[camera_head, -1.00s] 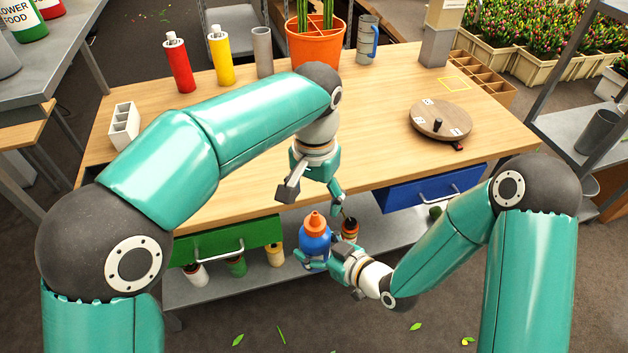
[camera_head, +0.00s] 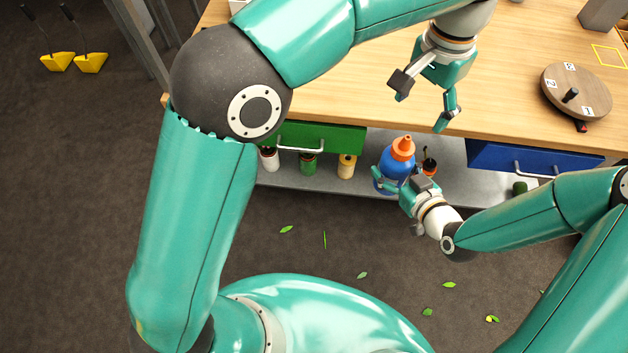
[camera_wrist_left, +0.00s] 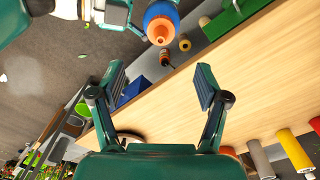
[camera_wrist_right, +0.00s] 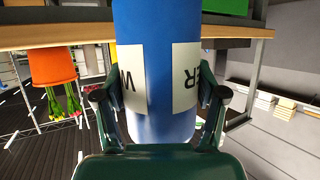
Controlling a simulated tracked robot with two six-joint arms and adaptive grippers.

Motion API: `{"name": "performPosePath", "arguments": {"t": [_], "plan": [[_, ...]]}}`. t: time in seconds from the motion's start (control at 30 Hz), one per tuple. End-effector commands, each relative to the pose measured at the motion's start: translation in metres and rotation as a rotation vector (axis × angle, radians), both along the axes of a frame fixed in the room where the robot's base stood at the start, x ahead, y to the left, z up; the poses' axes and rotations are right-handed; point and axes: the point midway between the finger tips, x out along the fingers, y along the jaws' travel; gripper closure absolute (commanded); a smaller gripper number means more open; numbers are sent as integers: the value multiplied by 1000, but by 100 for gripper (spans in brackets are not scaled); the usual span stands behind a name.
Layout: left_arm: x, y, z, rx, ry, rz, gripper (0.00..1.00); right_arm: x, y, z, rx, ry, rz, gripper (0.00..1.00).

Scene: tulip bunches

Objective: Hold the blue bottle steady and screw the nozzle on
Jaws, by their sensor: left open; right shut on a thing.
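The blue bottle (camera_head: 394,175) is upright in front of the table edge, with the orange nozzle (camera_head: 402,147) on its top. My right gripper (camera_head: 391,180) is shut on the bottle's body; the right wrist view shows the blue bottle (camera_wrist_right: 158,90) with white labels between the fingers. My left gripper (camera_head: 424,108) is open and empty above the table's front edge, up and to the right of the nozzle. In the left wrist view the orange nozzle (camera_wrist_left: 161,32) is beyond the open fingers (camera_wrist_left: 158,88). I cannot tell how tightly the nozzle sits.
The wooden table (camera_head: 330,95) has a green drawer (camera_head: 315,137) and a blue drawer (camera_head: 535,160) at its front. Several small bottles stand on the grey shelf (camera_head: 280,178) below. A round turntable (camera_head: 575,92) lies at the right.

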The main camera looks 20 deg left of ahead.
Motion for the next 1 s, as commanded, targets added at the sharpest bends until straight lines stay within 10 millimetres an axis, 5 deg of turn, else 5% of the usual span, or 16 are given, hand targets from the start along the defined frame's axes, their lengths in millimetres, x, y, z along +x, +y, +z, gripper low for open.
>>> {"name": "performPosePath", "arguments": {"t": [0.27, 0.47, 0.6, 0.77, 0.9, 1.0], "plan": [[24, 5, -70, -227, 90, 193, 25, 0, 0, 1, 0, -2, -1, 100], [47, 33, -161, -441, 166, 587, 25, 0, 0, 1, 0, -2, -1, 100], [44, 75, -238, -490, 198, 938, 25, 0, 0, 1, 0, -2, -1, 100], [1, 134, -321, -428, 176, 1222, 25, 0, 0, 1, 0, -2, -1, 100], [-66, 161, -367, -333, 123, 1105, 25, 0, 0, 1, 0, -2, -1, 100], [-110, 168, -382, -305, 101, 979, 25, 0, 0, 1, 0, -2, -1, 100]]}}
